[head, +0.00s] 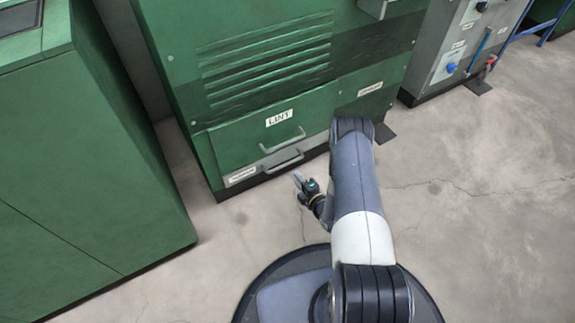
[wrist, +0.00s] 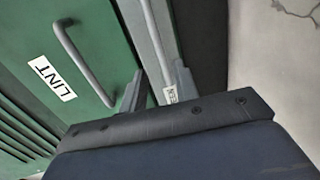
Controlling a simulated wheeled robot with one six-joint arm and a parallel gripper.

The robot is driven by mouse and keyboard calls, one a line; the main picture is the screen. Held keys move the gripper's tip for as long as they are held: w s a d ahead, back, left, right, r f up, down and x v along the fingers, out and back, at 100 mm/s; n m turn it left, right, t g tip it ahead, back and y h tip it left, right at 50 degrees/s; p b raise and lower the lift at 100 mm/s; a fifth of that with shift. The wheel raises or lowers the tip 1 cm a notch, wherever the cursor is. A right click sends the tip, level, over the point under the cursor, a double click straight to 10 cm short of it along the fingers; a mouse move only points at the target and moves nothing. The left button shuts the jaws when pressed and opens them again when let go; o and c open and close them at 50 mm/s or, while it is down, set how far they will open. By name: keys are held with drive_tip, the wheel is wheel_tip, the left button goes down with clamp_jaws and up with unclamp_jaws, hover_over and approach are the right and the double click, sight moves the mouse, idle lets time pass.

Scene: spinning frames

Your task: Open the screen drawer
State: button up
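The screen drawer (head: 243,175) is a low grey front with a small white label at the foot of the green machine. Its grey bar handle (head: 283,162) sits just under the LINT drawer. In the wrist view, a grey strip (wrist: 158,42) with a partly hidden label ending in "EEN" runs below the LINT panel. The drawer looks shut. My gripper (head: 304,181) is in front of the drawer, low near the floor, apart from the handle. Its two fingers, partly hidden by the dark wrist body in the wrist view, look spread with nothing between them.
The green LINT drawer (head: 240,143) with its own handle (head: 284,141) is directly above. A large green cabinet (head: 85,170) stands at the left. A grey panel with valves (head: 462,45) is at the back right. Cracked concrete floor (head: 480,200) is clear to the right.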

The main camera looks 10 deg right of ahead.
sight(285, 164)
drive_tip(key=shift+b+x, duration=1.85)
drive_tip(key=shift+x, duration=3.25)
drive_tip(key=shift+r, duration=0.1)
drive_tip(key=shift+c, duration=0.3)
clamp_jaws()
